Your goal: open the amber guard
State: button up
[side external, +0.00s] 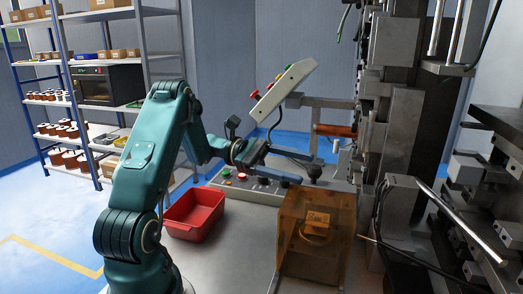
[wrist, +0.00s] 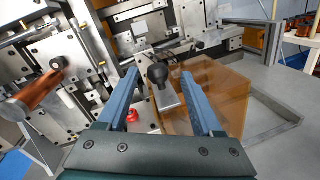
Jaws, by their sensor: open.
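The amber guard (side external: 316,235) is a translucent orange box standing on the bench at the front of the machine. In the wrist view the guard (wrist: 228,92) spreads behind and to the right of my right finger. A dark round knob (wrist: 157,74) on a grey bar lies between my fingertips; in the side view this knob (side external: 314,172) is just above the guard. Whether the bar belongs to the guard I cannot tell. My gripper (side external: 309,169) is open above the guard, its two blue fingers on either side of the knob, with gaps visible in the wrist view (wrist: 161,77).
A red bin (side external: 195,213) stands on the bench left of the guard. A tilted button panel (side external: 284,90) rises behind my gripper. The machine column (side external: 400,130) stands close on the right. Dark cables (side external: 378,225) run beside the guard.

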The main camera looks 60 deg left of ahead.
aim_at(313, 172)
jog(key=shift+n+t, duration=0.3)
jog(key=shift+f+x, duration=0.2)
jog(key=shift+x, duration=0.8)
jog(key=shift+f+x, duration=0.2)
jog(key=shift+x, duration=0.85)
jog(key=shift+w+a, duration=0.1)
jog(key=shift+w, duration=0.05)
grip_shut()
